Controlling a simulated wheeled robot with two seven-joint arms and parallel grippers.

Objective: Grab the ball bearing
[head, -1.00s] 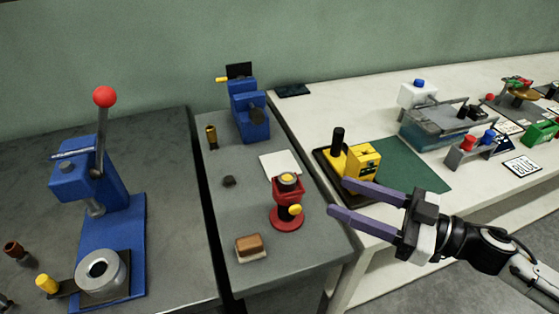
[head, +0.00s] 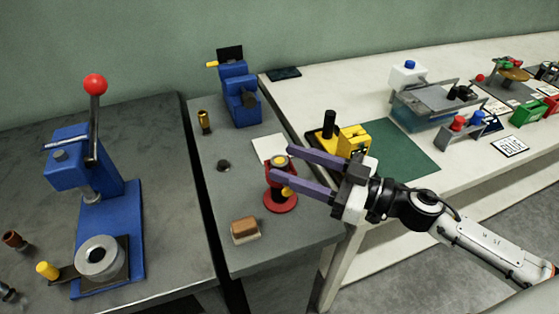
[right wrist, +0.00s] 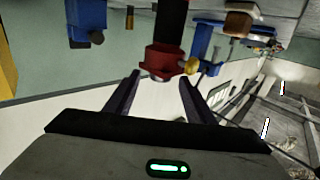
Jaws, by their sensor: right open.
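A red stand (head: 279,203) with a round base and a yellow side knob stands on the grey bench. A small round part with a yellow centre (head: 281,160) sits on its top; I cannot tell for sure that it is the ball bearing. My right gripper (head: 280,162) is open, its two purple fingers on either side of the stand's top in the head view. In the right wrist view, inverted, the red holder (right wrist: 163,60) lies just past and between the fingertips; no contact shows. A larger grey ring (head: 100,254) lies on the blue press's base. My left gripper is out of view.
The blue lever press (head: 112,215) is at left. A brown-topped block (head: 245,230), dark puck (head: 223,165), brass cylinder (head: 205,122) and blue machine (head: 239,95) share the grey bench. A yellow device (head: 353,140) stands close behind the right gripper.

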